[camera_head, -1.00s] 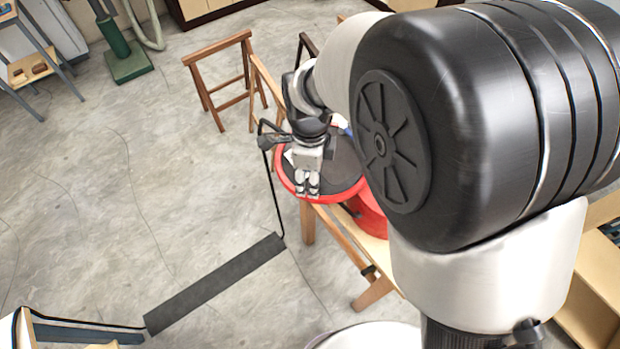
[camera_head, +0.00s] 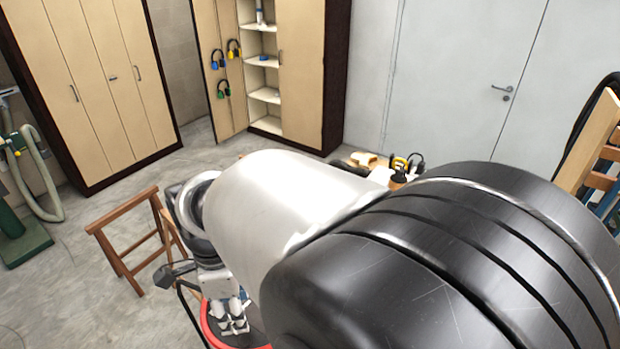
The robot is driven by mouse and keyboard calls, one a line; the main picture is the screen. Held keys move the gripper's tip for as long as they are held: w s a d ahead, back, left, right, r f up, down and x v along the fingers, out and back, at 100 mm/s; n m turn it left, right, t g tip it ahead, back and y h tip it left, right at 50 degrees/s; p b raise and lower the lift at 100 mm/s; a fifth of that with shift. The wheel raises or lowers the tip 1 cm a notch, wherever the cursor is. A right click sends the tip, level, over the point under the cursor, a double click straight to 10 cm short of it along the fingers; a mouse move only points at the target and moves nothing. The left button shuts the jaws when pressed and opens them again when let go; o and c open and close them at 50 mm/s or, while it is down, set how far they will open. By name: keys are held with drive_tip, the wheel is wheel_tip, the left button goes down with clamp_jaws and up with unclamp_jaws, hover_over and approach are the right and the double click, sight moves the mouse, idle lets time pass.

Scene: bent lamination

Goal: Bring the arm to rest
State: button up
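My arm fills the lower middle and right of the head view, with a large black joint and a white link. It reaches toward the lower left. My gripper (camera_head: 234,328) hangs at the arm's far end and points down, with its two fingers close together. I see nothing held between them. Beneath or just behind it is a red-rimmed round dark surface (camera_head: 208,338), mostly hidden by my arm. I cannot tell whether the fingertips touch it.
A wooden trestle (camera_head: 125,235) stands left of my gripper. Tall cabinets (camera_head: 95,80) and an open shelf unit (camera_head: 265,95) line the back, beside a grey door (camera_head: 460,70). Ear defenders and a wooden piece (camera_head: 363,160) lie behind my arm.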

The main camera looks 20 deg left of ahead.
drive_tip(key=shift+d, duration=0.1)
drive_tip(key=w+d+n+t+y+b, duration=0.15)
drive_tip(key=d+b, duration=0.25)
drive_tip(key=d, duration=0.6)
drive_tip(key=w+d+n+h+b, duration=0.1)
drive_tip(key=w+d+n+b, duration=0.3)
drive_tip(key=d, duration=0.5)
drive_tip(key=s+d+f+n+t+b, duration=0.1)
drive_tip(key=s+d+f+n+b, duration=0.2)
drive_tip(key=d, duration=0.6)
drive_tip(key=s+d+f+n+t+b, duration=0.2)
drive_tip(key=s+d+f+n+b, duration=0.2)
drive_tip(key=s+d+f+b, duration=0.2)
drive_tip(key=s+d+b, duration=0.1)
drive_tip(key=s+d, duration=0.1)
drive_tip(key=d, duration=0.1)
drive_tip(key=shift+d+b, duration=0.35)
drive_tip(key=shift+d, duration=0.05)
drive_tip(key=shift+w, duration=0.1)
drive_tip(key=shift+c, duration=0.5)
